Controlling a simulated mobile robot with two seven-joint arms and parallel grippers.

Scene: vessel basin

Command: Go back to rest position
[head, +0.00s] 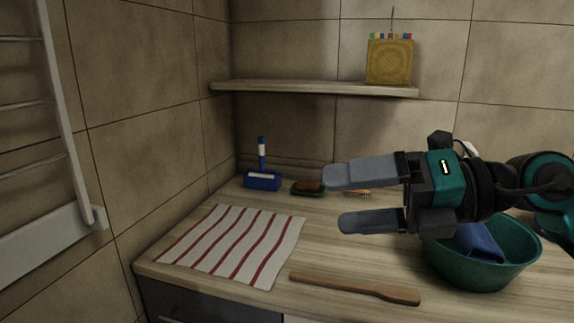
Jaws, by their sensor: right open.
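My right gripper (350,199) comes in from the right and hangs above the wooden counter. Its two grey fingers are apart and nothing is between them. A green basin (510,266) stands on the counter at the right, below and behind my right arm. A blue item (481,241), perhaps a cloth, is in the basin and partly hidden by the arm. My left gripper is not in view.
A striped cloth (237,243) lies flat on the counter (230,298). A wooden utensil (345,287) lies near the front edge. A blue holder (262,180), a sponge (307,188) and a brush (358,193) are at the back. A shelf (300,88) bears a yellow box (389,62).

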